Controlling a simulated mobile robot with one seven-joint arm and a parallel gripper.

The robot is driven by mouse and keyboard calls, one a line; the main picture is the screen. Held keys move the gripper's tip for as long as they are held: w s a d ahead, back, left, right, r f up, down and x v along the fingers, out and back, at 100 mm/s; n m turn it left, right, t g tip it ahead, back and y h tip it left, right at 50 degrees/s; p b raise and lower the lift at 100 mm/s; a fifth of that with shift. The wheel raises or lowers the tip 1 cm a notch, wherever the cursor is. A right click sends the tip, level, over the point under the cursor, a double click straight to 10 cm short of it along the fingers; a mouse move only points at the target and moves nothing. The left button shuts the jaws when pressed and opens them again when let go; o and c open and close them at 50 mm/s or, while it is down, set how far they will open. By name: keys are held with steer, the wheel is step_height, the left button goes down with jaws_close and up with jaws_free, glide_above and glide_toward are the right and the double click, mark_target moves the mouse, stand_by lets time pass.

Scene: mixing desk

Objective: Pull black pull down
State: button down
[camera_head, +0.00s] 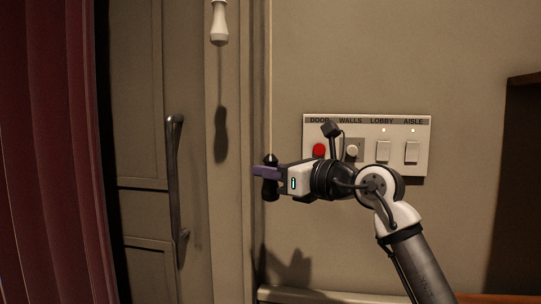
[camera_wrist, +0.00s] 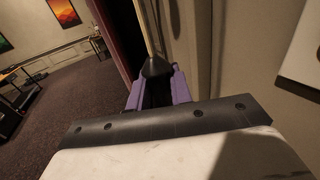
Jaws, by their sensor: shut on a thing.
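The black pull (camera_head: 271,193) hangs on a thin pale cord beside the door frame in the head view. My gripper (camera_head: 266,172) comes in from the right, and its purple fingers are shut around the middle of the black pull. The pull's top and bottom show above and below the fingers. In the wrist view the black pull (camera_wrist: 156,68) stands between the purple fingers of my gripper (camera_wrist: 158,90), with the cord running up from its tip. Its lower part is hidden there.
A white pull (camera_head: 219,24) hangs higher to the left. A door with a metal handle (camera_head: 174,180) and a red curtain (camera_head: 50,150) are at the left. A switch panel (camera_head: 425,140) is on the wall behind my arm. Open carpeted floor (camera_wrist: 60,105) shows in the wrist view.

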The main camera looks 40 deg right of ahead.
step_height(320, 180, down, 13)
steer(key=b, duration=0.6)
steer(key=shift+r+b, duration=0.2)
steer(key=shift+b, duration=0.2)
steer(key=c, duration=1.3)
jaws_free()
steer(key=shift+s, duration=0.1)
steer(key=v, duration=1.3)
steer(key=shift+s, duration=0.3)
steer(key=shift+w, duration=0.1)
